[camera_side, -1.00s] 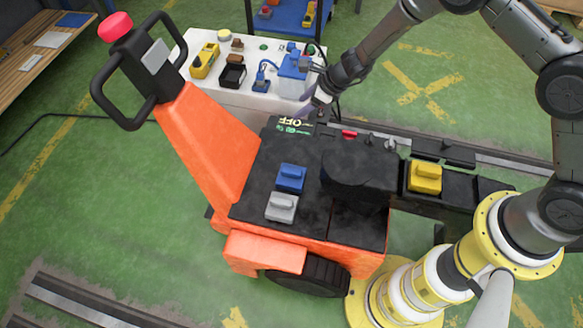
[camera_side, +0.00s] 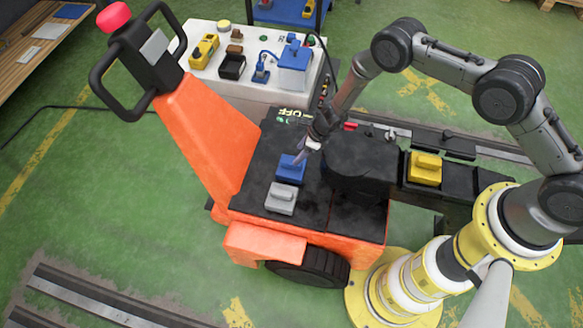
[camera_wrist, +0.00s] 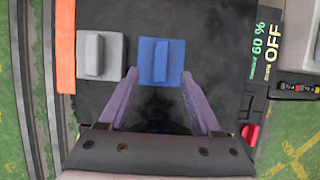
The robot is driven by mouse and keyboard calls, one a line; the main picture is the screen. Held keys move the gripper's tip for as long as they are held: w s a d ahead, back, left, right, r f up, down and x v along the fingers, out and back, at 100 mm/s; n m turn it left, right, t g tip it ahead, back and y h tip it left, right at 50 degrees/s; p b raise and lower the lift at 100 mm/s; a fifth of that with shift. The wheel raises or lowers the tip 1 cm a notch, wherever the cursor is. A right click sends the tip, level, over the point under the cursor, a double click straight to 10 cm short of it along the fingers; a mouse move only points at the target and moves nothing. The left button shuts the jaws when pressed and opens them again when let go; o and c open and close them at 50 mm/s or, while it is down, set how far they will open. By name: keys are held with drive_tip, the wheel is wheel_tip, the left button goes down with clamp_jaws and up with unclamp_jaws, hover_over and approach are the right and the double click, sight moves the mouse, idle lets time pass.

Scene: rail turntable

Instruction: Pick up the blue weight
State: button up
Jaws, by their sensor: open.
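The blue weight (camera_side: 290,168) sits on the black deck of the orange cart, just behind a grey weight (camera_side: 281,198). My gripper (camera_side: 303,150) is over the deck, close to the upper right of the blue weight. In the wrist view the blue weight (camera_wrist: 161,61) lies just ahead of my two purple fingertips (camera_wrist: 160,75), roughly centred between them. The fingers are spread apart with nothing held between them. I cannot tell the exact height of the fingertips above the deck.
The grey weight (camera_wrist: 101,56) stands close to the left of the blue one in the wrist view. A yellow weight (camera_side: 425,168) sits on the dark rail at right. A black round block (camera_side: 360,168) rises beside the deck. A white table (camera_side: 205,88) with tools stands behind.

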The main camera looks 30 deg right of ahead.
sight(290, 161)
drive_tip(key=shift+x, duration=2.85)
drive_tip(key=shift+d, duration=0.15)
clamp_jaws()
drive_tip(key=shift+w+r, duration=0.15)
drive_tip(key=shift+r, duration=0.05)
